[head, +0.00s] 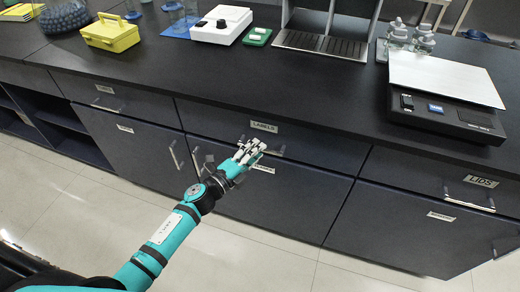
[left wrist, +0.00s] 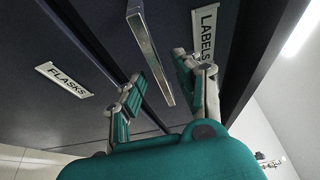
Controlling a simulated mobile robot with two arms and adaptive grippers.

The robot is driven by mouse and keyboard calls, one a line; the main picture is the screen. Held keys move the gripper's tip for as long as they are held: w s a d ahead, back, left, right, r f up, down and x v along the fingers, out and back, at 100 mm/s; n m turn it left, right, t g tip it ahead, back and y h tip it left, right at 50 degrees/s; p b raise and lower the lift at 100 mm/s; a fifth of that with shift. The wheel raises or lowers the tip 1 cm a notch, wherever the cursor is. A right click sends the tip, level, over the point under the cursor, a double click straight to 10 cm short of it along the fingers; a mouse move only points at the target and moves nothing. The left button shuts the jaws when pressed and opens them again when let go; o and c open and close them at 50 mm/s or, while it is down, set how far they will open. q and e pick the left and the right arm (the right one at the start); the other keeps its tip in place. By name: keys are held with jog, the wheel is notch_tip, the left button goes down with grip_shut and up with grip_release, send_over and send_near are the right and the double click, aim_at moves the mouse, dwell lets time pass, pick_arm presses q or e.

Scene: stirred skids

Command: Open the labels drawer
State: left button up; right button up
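The labels drawer (head: 322,148) is the middle drawer under the black counter, and its front looks flush with its neighbours. Its white LABELS tag (head: 264,126) also shows in the left wrist view (left wrist: 204,32). My left gripper (head: 252,150) is in front of this drawer, just below the tag, and hides part of the handle. In the left wrist view, the metal handle bar (left wrist: 150,57) runs between the spread fingers of my left gripper (left wrist: 163,92). The fingers are open, and I see no clear grip on the bar. My right gripper is not in view.
A FLASKS tag (left wrist: 63,79) marks the front below. A LIDS drawer (head: 480,197) is at the right. On the counter stand a yellow box (head: 110,35), a white device (head: 221,25) and a scale (head: 445,82). The floor (head: 240,255) in front is clear.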

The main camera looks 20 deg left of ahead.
pick_arm(q)
jog(key=shift+x, duration=1)
grip_shut()
